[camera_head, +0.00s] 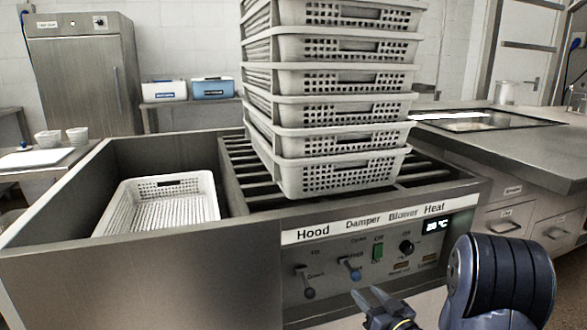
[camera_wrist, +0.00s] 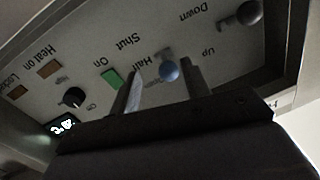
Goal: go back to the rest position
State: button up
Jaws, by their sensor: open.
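My gripper (camera_head: 374,298) is open at the lower middle of the head view, in front of the control panel (camera_head: 330,258). In the wrist view my gripper (camera_wrist: 160,82) has its two fingers apart. The blue damper knob (camera_wrist: 171,70) shows between the fingertips there; I cannot tell whether they touch it. In the head view the blue knob (camera_head: 356,274) is just above my fingertips. The grey hood knob (camera_head: 308,293) is to their left.
A tall stack of perforated baskets (camera_head: 340,175) stands on the rack above the panel. One basket (camera_head: 125,205) lies in the left bay. The green switch (camera_head: 378,252), black dial (camera_head: 406,247) and lit display (camera_head: 437,225) are on the panel. A counter (camera_head: 520,150) stands at right.

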jog(key=shift+v, duration=1.1)
jog(key=shift+a+r, duration=0.1)
jog(key=shift+a, duration=0.05)
